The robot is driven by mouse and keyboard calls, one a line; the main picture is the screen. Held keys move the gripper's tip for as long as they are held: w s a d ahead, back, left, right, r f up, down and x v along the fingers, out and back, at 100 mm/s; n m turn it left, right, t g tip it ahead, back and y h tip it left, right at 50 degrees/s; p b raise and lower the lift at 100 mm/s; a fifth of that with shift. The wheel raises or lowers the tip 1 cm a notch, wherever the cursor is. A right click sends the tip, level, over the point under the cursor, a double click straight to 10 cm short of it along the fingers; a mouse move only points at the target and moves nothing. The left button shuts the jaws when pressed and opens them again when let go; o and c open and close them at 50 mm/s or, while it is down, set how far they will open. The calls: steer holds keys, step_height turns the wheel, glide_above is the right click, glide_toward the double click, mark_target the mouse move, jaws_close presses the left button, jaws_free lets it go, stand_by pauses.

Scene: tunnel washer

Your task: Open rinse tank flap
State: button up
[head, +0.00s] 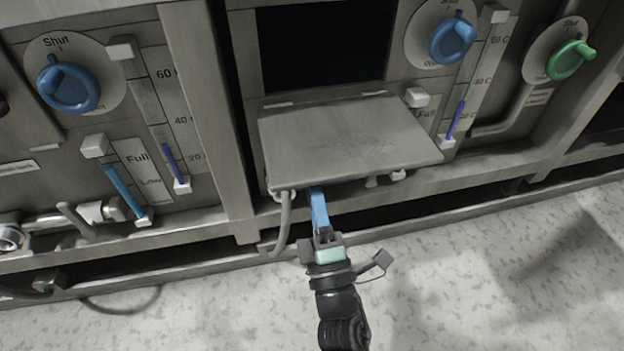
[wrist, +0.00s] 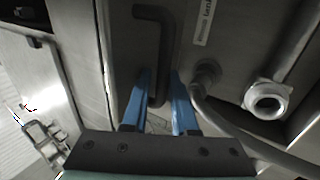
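The grey metal flap (head: 345,138) juts out from the machine front below a dark rectangular opening (head: 322,48). Two small hinges show along its upper edge. My gripper (head: 318,200) is at the flap's near edge, left of its middle, with its tips partly hidden under that edge. In the wrist view a dark bent bar handle (wrist: 163,40) stands on a grey panel. My blue fingers (wrist: 160,90) are apart, one on each side of the handle's lower end. A narrow gap shows on the right; contact on the left is unclear.
A grey hose (head: 283,225) hangs just left of my gripper. Pipe fittings (head: 385,178) stick out under the flap on the right. Blue knobs (head: 452,41) and level gauges flank the opening. The speckled floor (head: 480,270) in front is clear.

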steer(key=p+v, duration=0.4)
steer(key=v, duration=0.9)
